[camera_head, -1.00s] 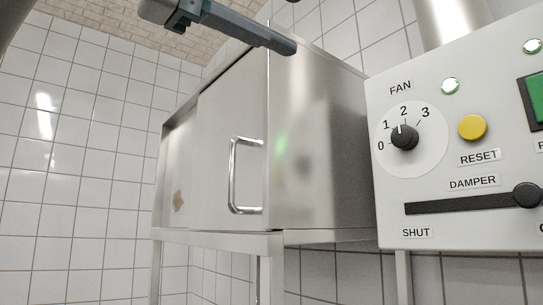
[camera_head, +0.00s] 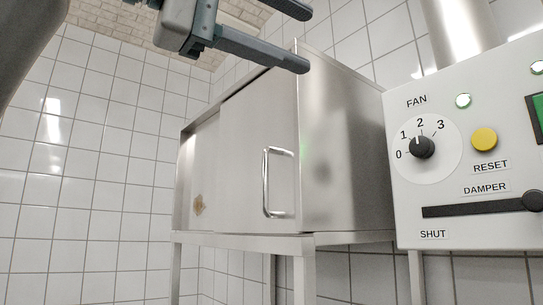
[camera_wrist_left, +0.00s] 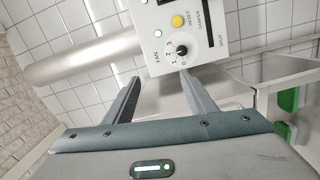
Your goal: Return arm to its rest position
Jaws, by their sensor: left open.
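My left gripper (camera_head: 300,38) comes in from the upper left in the head view, with its fingers apart and nothing between them. It is in front of the upper part of the steel cabinet in the picture. In the left wrist view its two fingers (camera_wrist_left: 158,100) point toward the control panel (camera_wrist_left: 200,25), open and empty. The control panel also shows at the right of the head view (camera_head: 400,215), apart from the fingers. My right gripper is in neither view.
A steel cabinet (camera_head: 340,150) with a bar handle (camera_head: 267,185) stands on a steel frame. The panel carries a fan knob (camera_head: 421,147), a yellow reset button (camera_head: 484,139) and a damper slider (camera_head: 533,201). A duct (camera_head: 460,30) rises behind it. White tiled walls surround them.

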